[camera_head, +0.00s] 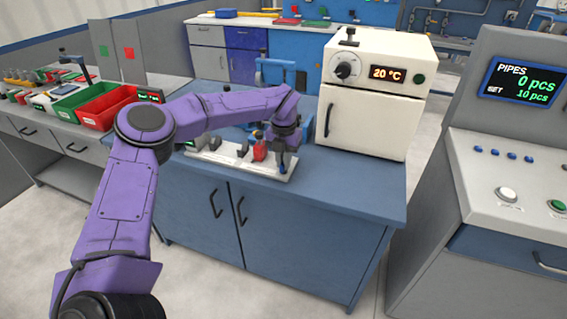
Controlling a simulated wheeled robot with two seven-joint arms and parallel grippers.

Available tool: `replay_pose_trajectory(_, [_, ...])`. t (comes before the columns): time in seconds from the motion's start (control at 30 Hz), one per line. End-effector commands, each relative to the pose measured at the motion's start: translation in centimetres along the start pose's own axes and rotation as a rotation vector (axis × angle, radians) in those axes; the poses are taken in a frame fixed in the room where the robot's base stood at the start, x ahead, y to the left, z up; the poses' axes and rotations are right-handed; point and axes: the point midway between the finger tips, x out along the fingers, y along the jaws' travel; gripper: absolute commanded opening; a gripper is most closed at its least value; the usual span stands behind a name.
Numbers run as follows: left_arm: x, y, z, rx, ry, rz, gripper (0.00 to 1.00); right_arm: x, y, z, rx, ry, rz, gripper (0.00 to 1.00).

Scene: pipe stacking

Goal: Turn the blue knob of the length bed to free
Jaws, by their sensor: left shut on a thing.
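The length bed (225,163) is a pale plate with dark and red parts standing on it, on the blue bench top. My purple left arm reaches in from the left. My left gripper (283,163) points down at the right end of the bed and is shut on a small blue thing there, the blue knob (283,169). The gripper hides most of the knob, so which way it is turned cannot be seen. My right gripper is not in view.
A white oven (372,120) reading 20 °C stands right of the bed. Red (101,112) and green (75,101) bins stand at the left. A grey console (510,170) reads "PIPES 0 pcs". The bench top (345,182) in front of the oven is clear.

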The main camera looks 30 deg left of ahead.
Motion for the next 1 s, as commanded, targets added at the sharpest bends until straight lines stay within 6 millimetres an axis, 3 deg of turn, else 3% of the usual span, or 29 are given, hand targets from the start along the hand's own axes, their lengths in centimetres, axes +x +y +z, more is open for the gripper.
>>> replay_pose_trajectory(0.6, [-0.24,0.08,0.18,-0.039,-0.008,0.0,0.0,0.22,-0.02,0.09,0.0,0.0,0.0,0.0])
replay_pose_trajectory(0.63, [-0.24,0.08,0.18,-0.039,-0.008,0.0,0.24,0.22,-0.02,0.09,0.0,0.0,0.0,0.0])
replay_pose_trajectory(0.7, [-0.22,0.08,0.16,-0.039,-0.007,0.0,0.39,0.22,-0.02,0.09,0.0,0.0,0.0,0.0])
replay_pose_trajectory(1.0, [-0.36,0.03,0.09,-0.037,-0.004,0.0,0.39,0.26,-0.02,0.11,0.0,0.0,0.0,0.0])
